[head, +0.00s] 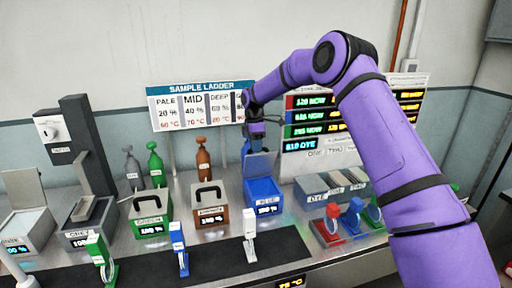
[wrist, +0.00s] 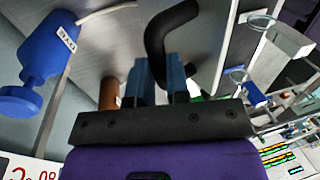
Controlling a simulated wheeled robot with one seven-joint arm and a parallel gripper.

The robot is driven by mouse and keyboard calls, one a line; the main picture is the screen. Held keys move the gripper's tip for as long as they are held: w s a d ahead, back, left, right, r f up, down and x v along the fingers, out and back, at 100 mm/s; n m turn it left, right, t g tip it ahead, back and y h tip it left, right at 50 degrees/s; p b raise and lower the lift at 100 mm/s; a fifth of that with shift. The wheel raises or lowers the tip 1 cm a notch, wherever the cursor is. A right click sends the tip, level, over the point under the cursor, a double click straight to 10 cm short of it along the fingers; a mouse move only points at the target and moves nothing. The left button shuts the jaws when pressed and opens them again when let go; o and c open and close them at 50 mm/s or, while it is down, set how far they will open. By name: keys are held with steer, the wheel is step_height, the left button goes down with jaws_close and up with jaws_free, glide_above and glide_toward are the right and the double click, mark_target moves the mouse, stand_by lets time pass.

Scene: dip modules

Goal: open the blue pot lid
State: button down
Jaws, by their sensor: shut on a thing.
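The blue pot (head: 264,198) stands on the counter right of the brown pot. Its lid (head: 260,165) is tilted up at the back, with its grey inner face towards the head camera and the blue inside showing. My gripper (head: 256,132) is behind and above the raised lid. In the wrist view my gripper (wrist: 160,80) is shut on the black lid handle (wrist: 168,35). The handle is hidden behind the lid in the head view.
A blue bottle (wrist: 48,48) is close beside my gripper in the wrist view. The brown pot (head: 211,207) and green pot (head: 149,217) have closed lids. Small coloured stands (head: 352,218) and grey boxes (head: 332,187) are at right. The sample board (head: 200,105) stands behind.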

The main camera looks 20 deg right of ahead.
steer(key=shift+w+f, duration=0.1)
steer(key=shift+f, duration=0.3)
steer(key=c, duration=1.2)
jaws_free()
steer(key=shift+w+f, duration=0.1)
steer(key=shift+o, duration=0.5)
steer(key=shift+r, duration=0.4)
steer(key=r, duration=0.3)
steer(key=shift+s+r, duration=0.15)
steer(key=shift+s, duration=0.15)
steer(key=s+r, duration=0.1)
steer(key=s, duration=1.4)
steer(key=shift+s+r, duration=0.2)
